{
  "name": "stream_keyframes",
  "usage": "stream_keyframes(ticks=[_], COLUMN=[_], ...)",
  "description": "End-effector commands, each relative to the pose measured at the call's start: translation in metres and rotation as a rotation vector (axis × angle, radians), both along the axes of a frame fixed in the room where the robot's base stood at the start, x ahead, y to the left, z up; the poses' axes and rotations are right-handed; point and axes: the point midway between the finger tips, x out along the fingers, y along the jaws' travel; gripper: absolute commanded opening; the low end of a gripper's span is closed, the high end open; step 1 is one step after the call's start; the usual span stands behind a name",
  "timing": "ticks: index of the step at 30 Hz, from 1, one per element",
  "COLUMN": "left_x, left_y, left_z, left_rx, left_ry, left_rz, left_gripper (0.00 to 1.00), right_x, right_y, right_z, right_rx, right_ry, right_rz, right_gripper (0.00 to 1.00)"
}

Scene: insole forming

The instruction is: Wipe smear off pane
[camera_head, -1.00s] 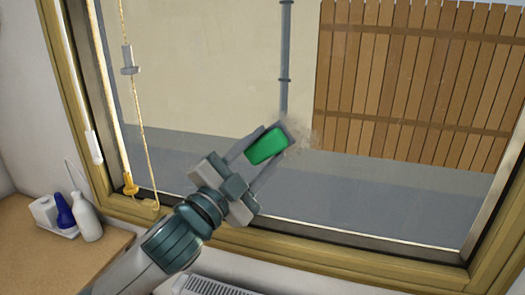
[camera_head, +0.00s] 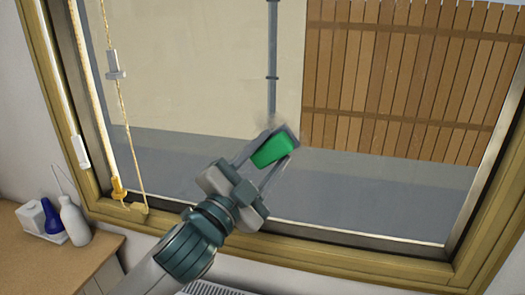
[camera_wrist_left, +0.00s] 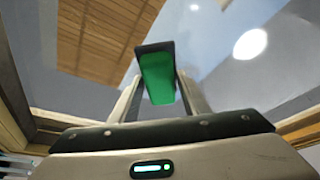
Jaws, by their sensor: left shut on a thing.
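My left gripper (camera_head: 272,146) is shut on a green sponge or pad (camera_head: 271,150) and holds it up at the window pane (camera_head: 190,105), near the middle of the glass. The green pad also shows between the fingers in the left wrist view (camera_wrist_left: 158,78). A faint brownish smear (camera_head: 268,126) shows on the glass just above and left of the fingertips. Part of it may be hidden behind the gripper. Whether the pad touches the glass is hard to tell. My right gripper is not in view.
A wooden window frame (camera_head: 300,252) surrounds the pane. A blind cord (camera_head: 127,110) hangs at the left. A counter (camera_head: 60,258) at lower left holds bottles (camera_head: 72,219) on a small tray. A radiator (camera_head: 215,289) is below the window. A fence (camera_head: 400,75) stands outside.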

Motion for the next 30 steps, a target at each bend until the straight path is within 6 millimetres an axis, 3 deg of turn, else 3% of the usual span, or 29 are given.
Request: stream_keyframes(ticks=[11,30], left_x=[0.000,-0.009], left_y=[-0.002,-0.037], left_z=[0.000,0.000], left_rx=[-0.001,0.000], left_ry=[0.001,0.001], left_rz=[0.000,-0.002], left_gripper=[0.24,0.24], right_x=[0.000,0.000], right_y=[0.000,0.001], right_z=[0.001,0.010], right_rx=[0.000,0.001], right_ry=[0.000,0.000], right_rz=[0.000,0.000], right_gripper=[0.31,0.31])
